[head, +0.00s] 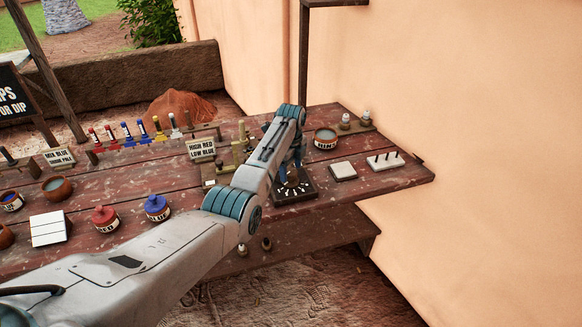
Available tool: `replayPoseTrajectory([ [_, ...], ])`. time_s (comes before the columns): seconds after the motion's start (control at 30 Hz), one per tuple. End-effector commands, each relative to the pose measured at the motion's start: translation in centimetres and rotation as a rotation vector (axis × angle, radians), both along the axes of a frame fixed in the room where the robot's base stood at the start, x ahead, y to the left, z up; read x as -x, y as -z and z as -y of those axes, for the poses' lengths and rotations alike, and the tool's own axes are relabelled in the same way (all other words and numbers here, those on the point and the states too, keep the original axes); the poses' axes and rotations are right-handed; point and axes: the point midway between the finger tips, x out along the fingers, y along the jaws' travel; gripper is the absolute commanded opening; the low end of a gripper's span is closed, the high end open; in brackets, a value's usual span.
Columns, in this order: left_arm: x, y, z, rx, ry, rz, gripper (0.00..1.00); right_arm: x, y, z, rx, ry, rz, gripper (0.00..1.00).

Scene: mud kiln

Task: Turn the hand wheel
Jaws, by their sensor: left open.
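A dark square plate (294,190) with a ring of white marks lies on the red plank table, right of the middle of the view. The hand wheel appears to be on this plate, but my arm and gripper largely hide it. My left arm comes in from the lower left and bends down over the plate. My left gripper (288,172) points down just above the plate's centre and is open. I cannot tell whether its fingers touch the wheel. My right gripper is out of view.
The table (410,178) holds a bowl (325,138), a white block (342,171) and a pegged white block (386,161) to the right. Red (105,218) and blue (156,207) jars stand left, with a sign (201,149) behind. An orange wall (490,120) borders the right.

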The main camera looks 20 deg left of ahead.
Motion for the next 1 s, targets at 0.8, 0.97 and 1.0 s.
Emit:
replayPoseTrajectory([
  [0.8, 0.01, 0.28, 0.00, 0.000, -0.020, 0.000, 0.20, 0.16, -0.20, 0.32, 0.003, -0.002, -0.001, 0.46],
  [0.97, -0.01, 0.21, 0.00, 0.000, -0.078, 0.000, 0.20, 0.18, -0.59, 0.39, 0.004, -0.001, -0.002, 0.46],
  [1.0, -0.02, 0.18, 0.00, 0.000, -0.100, 0.000, 0.20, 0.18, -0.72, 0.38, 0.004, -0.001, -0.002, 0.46],
])
